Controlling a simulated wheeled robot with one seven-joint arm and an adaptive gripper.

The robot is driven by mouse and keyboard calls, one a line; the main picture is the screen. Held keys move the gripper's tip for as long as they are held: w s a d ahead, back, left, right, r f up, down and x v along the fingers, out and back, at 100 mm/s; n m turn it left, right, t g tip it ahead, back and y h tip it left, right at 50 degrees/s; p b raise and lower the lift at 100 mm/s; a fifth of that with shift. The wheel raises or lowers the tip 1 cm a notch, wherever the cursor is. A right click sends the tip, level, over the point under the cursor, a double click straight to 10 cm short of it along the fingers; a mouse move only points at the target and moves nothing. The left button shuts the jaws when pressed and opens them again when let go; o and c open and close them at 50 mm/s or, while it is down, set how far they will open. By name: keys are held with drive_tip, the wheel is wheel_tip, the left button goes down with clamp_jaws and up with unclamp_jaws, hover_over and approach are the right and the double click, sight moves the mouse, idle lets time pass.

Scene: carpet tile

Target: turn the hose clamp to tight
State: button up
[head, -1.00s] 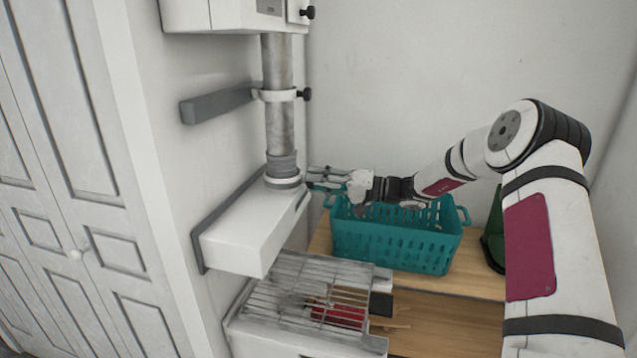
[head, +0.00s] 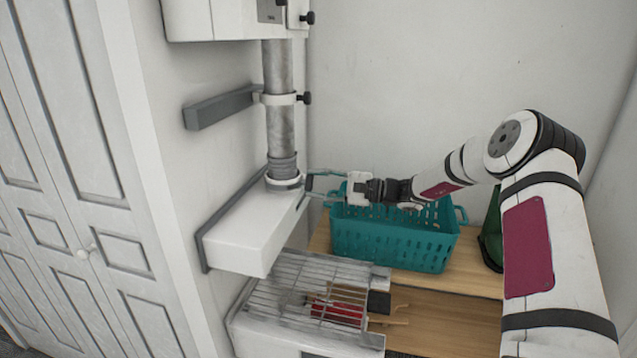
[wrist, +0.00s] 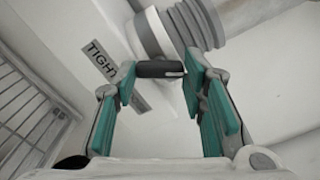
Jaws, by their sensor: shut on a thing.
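The hose clamp is a pale ring (head: 284,182) around the foot of the ribbed grey hose, just above the white box. In the wrist view the ring (wrist: 153,32) has a dark handle (wrist: 160,69) sticking out from it. My gripper (head: 308,187) reaches in from the right at the clamp. In the wrist view my gripper (wrist: 158,78) has its teal-padded fingers on either side of the dark handle, shut on it at the tips. A label reading TIGHT (wrist: 101,61) lies beside the handle, partly hidden by the left finger.
A metal pipe (head: 279,130) rises from the hose to an upper white unit (head: 230,20). A teal basket (head: 390,240) stands on a wooden shelf below my forearm. A wire rack (head: 300,285) lies below the white box (head: 250,235). The wall is close on the left.

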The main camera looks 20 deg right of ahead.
drive_tip(key=m+p, duration=0.2)
drive_tip(key=m, duration=0.9)
drive_tip(key=shift+f+m, duration=0.1)
drive_tip(key=shift+m, duration=0.3)
drive_tip(key=shift+s, duration=0.1)
drive_tip(key=o, duration=1.2)
drive_tip(key=shift+c, duration=0.2)
drive_tip(key=shift+d, duration=0.15)
drive_tip(key=v, duration=1.1)
drive_tip(key=shift+s+d, duration=0.25)
drive_tip(key=shift+d, duration=0.1)
